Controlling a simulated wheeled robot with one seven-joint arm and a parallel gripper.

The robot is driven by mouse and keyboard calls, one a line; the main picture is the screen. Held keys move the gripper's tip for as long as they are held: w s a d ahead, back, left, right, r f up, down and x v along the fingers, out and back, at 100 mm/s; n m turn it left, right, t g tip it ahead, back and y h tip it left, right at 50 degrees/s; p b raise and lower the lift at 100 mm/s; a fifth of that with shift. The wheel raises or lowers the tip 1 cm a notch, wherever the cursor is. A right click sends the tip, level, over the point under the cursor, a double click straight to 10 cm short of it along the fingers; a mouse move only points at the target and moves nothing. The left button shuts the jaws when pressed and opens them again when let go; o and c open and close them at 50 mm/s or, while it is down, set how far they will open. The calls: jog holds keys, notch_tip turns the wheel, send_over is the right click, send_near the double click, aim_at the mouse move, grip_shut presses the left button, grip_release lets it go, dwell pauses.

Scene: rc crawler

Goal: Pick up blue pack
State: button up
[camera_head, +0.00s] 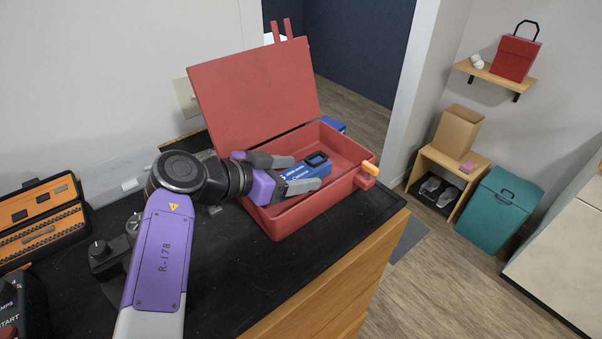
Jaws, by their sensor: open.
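A blue pack (305,167) with white lettering and a dark end lies inside an open red box (290,219) on the black countertop. My gripper (300,175) reaches into the box from the left. Its two grey fingers are apart, one along the far side of the pack and one along the near side. Part of the pack is hidden by the fingers and the gripper body. I cannot tell whether the fingers touch it. The red lid (255,92) stands raised at the back.
Another blue item (333,124) shows behind the box. An open orange-and-black case (40,215) lies at the left. A clear container (125,175) stands near the wall. The counter's wooden front edge (345,280) runs along the right; bare black counter lies in front of the box.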

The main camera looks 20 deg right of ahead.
grip_shut()
jog(key=shift+r, duration=0.15)
